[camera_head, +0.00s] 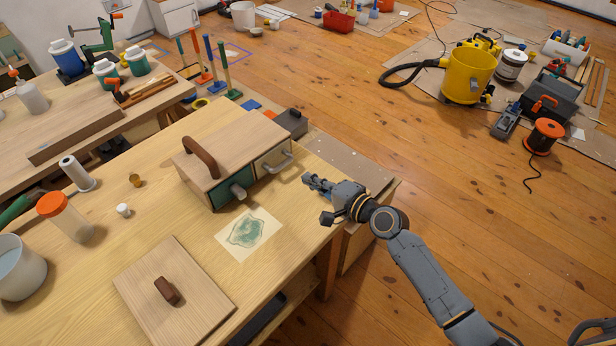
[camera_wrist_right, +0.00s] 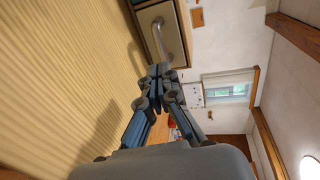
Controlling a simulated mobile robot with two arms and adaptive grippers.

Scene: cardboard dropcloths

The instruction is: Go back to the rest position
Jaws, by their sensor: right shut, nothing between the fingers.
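My right gripper (camera_head: 308,181) is in the head view, over the right edge of the workbench, just right of a small wooden drawer box (camera_head: 228,150). Its fingers are shut and empty, apart from the box. In the right wrist view the closed fingertips (camera_wrist_right: 160,72) point toward the box's pale drawer front with its metal handle (camera_wrist_right: 160,36). The box has a brown carrying handle, a green drawer and a pale drawer (camera_head: 272,160). My left gripper is not in either view.
The workbench (camera_head: 85,245) holds a drawing sheet (camera_head: 248,233), a wooden lid with a brown knob (camera_head: 190,310), an orange-capped jar (camera_head: 64,217) and a white pot (camera_head: 18,268). A yellow vacuum (camera_head: 467,75) and a cable reel (camera_head: 543,135) stand on the floor. Open floor lies right of the bench.

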